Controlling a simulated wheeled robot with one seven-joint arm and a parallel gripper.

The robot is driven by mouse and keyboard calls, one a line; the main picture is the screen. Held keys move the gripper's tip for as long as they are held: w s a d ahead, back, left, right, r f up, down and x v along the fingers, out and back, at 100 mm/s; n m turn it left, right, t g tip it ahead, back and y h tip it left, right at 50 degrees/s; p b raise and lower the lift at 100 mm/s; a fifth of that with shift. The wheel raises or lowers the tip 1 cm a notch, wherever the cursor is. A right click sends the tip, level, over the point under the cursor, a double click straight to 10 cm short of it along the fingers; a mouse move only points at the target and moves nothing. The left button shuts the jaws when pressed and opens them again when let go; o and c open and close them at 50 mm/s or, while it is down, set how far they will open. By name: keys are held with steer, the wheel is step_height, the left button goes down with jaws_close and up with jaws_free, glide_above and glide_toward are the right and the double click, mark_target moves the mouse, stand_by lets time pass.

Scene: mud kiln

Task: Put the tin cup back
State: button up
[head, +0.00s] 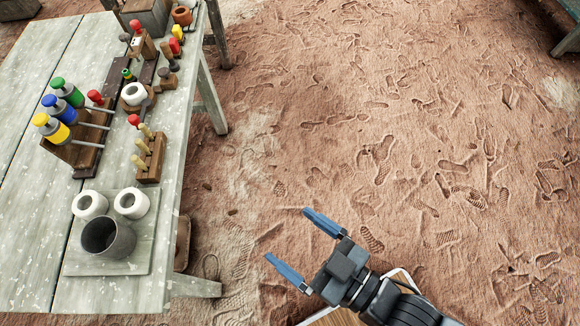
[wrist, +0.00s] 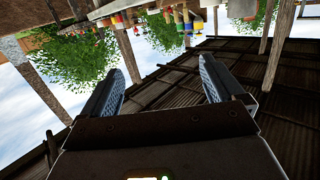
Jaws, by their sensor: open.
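A dark grey cylindrical cup (head: 108,240), which looks like the tin cup, stands with its open mouth up on a pale square board (head: 135,262) near the front of the table. Two white, thick-walled round pieces with holes stand just behind it on the same board, the left one (head: 89,205) and the right one (head: 131,203). My gripper (head: 287,233) is open and empty, off the table to the right of the cup and apart from it. In the wrist view my gripper (wrist: 160,68) also shows empty; I cannot make out the cup there.
The weathered table (head: 30,225) fills the left side. A wooden rack (head: 72,150) of coloured-capped bottles and a small peg block (head: 150,158) stand behind the board. Bare, footprinted ground (head: 400,130) lies right of the table.

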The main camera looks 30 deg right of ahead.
steer(key=s+d+r+m+h, duration=0.2)
steer(key=s+d+r+h, duration=0.2)
steer(key=d, duration=0.5)
steer(key=s+r, duration=0.2)
steer(key=s, duration=0.1)
steer(key=shift+s+d+m, duration=0.25)
steer(key=shift+s+m, duration=0.05)
steer(key=shift+m, duration=0.1)
steer(key=shift+o, duration=0.5)
steer(key=s+d+r+m+h, duration=0.2)
steer(key=s+d+r+h, duration=0.1)
steer(key=s+d+r, duration=0.1)
step_height(320, 180, up, 3)
steer(key=shift+s+f, duration=0.1)
steer(key=shift+s, duration=0.45)
